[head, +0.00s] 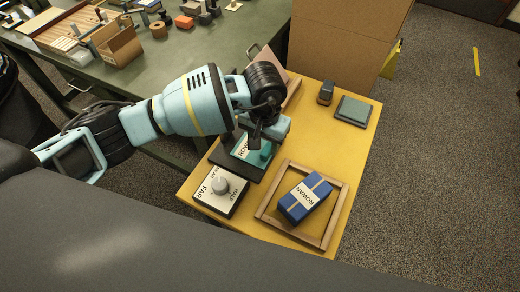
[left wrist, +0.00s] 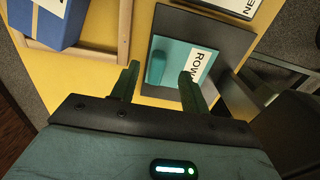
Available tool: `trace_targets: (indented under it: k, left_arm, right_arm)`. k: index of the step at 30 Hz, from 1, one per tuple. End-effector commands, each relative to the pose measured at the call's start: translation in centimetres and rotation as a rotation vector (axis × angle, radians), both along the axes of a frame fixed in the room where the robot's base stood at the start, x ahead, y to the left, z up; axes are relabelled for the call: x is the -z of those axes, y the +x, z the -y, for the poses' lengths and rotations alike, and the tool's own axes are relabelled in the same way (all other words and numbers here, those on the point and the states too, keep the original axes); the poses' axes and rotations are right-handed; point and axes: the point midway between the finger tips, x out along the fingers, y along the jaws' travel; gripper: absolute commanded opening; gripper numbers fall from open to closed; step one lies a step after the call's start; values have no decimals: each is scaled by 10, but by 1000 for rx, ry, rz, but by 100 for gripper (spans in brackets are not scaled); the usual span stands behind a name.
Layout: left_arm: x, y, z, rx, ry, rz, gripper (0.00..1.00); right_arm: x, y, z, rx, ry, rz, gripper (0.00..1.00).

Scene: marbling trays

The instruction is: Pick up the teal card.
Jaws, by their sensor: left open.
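The teal card (head: 240,150) lies on a dark square plate (head: 233,166) on the yellow table, partly covered by my left gripper in the head view. In the left wrist view the teal card (left wrist: 176,45) carries a white label reading "ROW…", partly hidden by a finger. A raised teal grip (left wrist: 156,68) stands on it, also seen in the head view (head: 266,153). My left gripper (left wrist: 159,74) is open, its fingertips appearing on either side of the raised grip with nothing between them held. I cannot tell the exact height gap. My right gripper is not in view.
A blue box labelled ROWAN (head: 297,207) sits inside a wooden frame (head: 331,217). A white dial box (head: 211,203) stands at the front left. A dark-edged green pad (head: 354,110) and a small dark block (head: 325,92) are at the back right. A cardboard box (head: 345,40) stands behind.

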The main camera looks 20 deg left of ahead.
Motion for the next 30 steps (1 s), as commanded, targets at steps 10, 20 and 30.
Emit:
trace_targets:
  k: [10,20,30]
  left_arm:
    - [44,3,2,-1,0,-3,45]
    - [50,3,2,-1,-1,-1,45]
    - [50,3,2,-1,-1,-1,1]
  right_arm:
    - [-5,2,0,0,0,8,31]
    - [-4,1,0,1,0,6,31]
    - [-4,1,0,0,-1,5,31]
